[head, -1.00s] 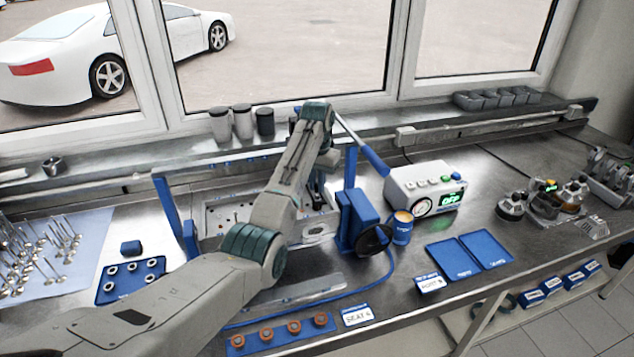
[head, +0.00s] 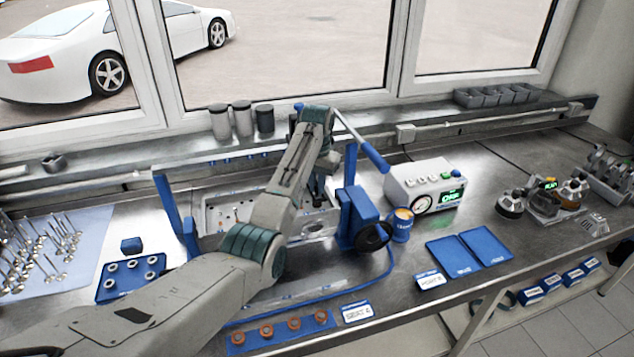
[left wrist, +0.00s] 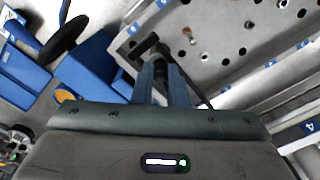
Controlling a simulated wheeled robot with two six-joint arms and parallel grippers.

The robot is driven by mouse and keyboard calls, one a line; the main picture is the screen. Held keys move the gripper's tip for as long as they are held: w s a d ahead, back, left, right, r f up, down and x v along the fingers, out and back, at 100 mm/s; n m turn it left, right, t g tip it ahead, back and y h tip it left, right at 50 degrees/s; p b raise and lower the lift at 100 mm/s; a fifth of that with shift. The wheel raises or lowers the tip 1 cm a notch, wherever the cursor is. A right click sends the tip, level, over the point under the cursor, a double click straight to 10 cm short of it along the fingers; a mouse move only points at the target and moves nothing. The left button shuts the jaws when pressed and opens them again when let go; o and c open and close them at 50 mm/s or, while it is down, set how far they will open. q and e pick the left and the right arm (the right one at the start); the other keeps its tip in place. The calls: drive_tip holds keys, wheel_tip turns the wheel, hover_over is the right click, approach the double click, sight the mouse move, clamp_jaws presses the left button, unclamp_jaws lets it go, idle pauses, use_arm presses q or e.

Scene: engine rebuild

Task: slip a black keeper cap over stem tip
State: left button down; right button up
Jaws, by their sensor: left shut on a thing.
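My left gripper (head: 318,192) reaches down over the right part of the grey cylinder head (head: 218,222), which sits between blue stand posts. In the left wrist view my left gripper (left wrist: 160,70) is shut on a small dark piece, mostly hidden between the fingers; I cannot tell its exact shape. A black bar shows just beyond the fingertips. The cylinder head (left wrist: 215,55) shows there with several dark holes and a few small pins. I cannot make out which stem tip lies under the fingers, nor whether the dark piece touches one. My right gripper is not in view.
The blue stand (head: 358,215) with a black handwheel (head: 374,237) stands right of the cylinder head. A gauge box (head: 425,188) and an orange-topped blue can (head: 402,225) are beyond. Blue trays (head: 470,253) lie right. A blue tray of rings (head: 112,285) and loose valves lie left.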

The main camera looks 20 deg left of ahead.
use_arm(q)
drive_tip(key=shift+f, duration=0.2)
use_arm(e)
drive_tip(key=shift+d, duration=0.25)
use_arm(q)
drive_tip(key=c, duration=1.4)
unclamp_jaws()
drive_tip(key=shift+o, duration=0.2)
